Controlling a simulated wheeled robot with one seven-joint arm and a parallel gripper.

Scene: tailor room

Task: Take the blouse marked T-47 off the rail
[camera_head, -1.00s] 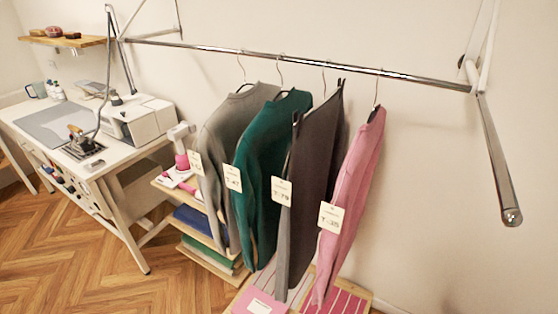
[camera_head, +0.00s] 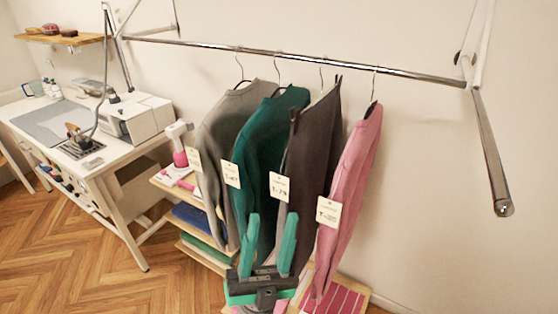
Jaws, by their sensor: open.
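Several garments hang from the chrome rail (camera_head: 300,59). The green blouse (camera_head: 262,135) is second from the left, and its cream tag (camera_head: 231,174) appears to read T-47. My gripper (camera_head: 271,217) points up at the bottom centre, with two green fingers spread apart and nothing between them. It is below the tag, in front of the lower green blouse and the dark garment (camera_head: 312,145), and hides part of their hems. The dark garment's tag (camera_head: 279,187) appears to read T-79. The blouse's hook is on the rail.
A grey garment (camera_head: 222,130) hangs left of the green blouse, and a pink one (camera_head: 350,170) hangs at the right end. A shelf unit (camera_head: 168,187) with folded cloth stands behind on the left. A sewing table (camera_head: 105,160) is further left. The wall at right is bare.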

